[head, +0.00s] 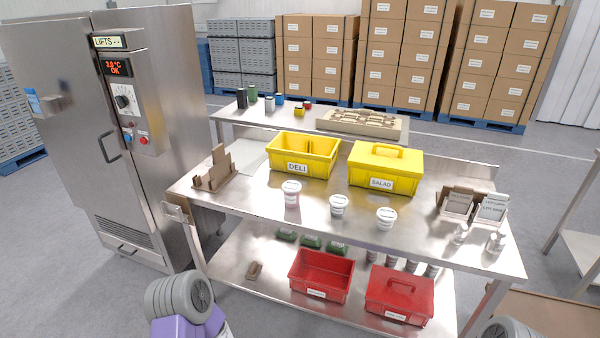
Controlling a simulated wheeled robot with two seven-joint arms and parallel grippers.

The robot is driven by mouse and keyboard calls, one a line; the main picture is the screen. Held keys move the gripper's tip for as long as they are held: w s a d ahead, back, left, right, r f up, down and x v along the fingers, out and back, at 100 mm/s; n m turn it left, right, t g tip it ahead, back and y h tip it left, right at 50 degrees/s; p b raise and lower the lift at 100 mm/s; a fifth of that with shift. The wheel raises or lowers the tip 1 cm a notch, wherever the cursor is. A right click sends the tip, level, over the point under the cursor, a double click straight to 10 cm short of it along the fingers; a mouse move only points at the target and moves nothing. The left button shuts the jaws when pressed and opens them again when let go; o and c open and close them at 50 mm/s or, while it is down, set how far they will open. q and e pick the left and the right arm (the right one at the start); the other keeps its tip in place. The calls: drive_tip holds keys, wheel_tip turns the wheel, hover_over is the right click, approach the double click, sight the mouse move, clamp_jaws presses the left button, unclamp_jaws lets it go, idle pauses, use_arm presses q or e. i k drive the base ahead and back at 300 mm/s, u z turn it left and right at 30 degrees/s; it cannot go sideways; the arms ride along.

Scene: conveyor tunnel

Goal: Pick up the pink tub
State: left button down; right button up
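The pink tub (291,198) stands upright on the steel table top (250,212), near its front edge and in front of the yellow DELI crate (303,157). It has a pale lid and a white label. Two similar whitish tubs stand to its right, a middle one (339,206) and a right one (386,219). Nothing touches the pink tub. Grey and purple parts of my arms show at the bottom edge, but neither gripper is visible.
A closed yellow SALAD box (385,170) stands behind the right tub. A brown holder (214,170) is at the table's left end; card racks (458,203) and small bottles (460,234) are at the right. Red crates (322,277) sit on the lower shelf. A steel cabinet (60,110) stands left.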

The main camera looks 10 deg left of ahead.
sight(291, 189)
drive_tip(key=i, duration=0.85)
drive_tip(key=u, duration=2.95)
drive_tip(key=i, duration=1.55)
drive_tip(key=z, duration=2.6)
